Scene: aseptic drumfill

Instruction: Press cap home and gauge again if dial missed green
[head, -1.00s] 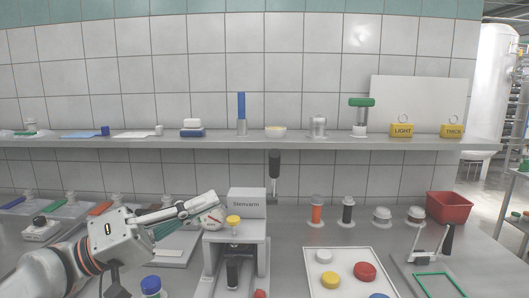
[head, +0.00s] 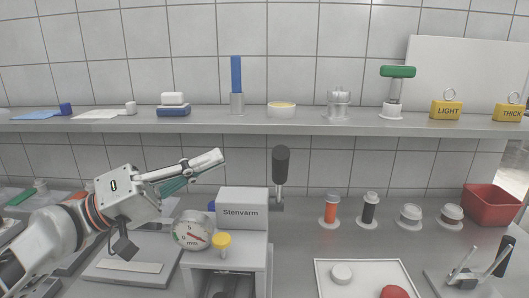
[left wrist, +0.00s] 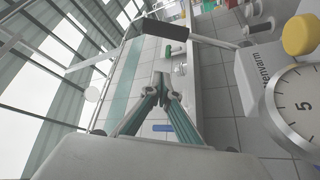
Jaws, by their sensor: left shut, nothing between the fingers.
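A grey press stand marked Stenvarm (head: 241,213) stands on the bench. My left gripper (head: 216,172) is shut and empty, above and behind the dial and apart from the cap. Its teal fingers meet in the left wrist view (left wrist: 160,82). My right gripper is not in view.
A shelf (head: 320,120) with small items crosses above the bench. An orange-filled tube (head: 332,210), a black-filled tube (head: 370,210) and lidded jars (head: 410,215) stand to the right. A white tray (head: 318,275) lies front right, a red bin (head: 492,204) far right.

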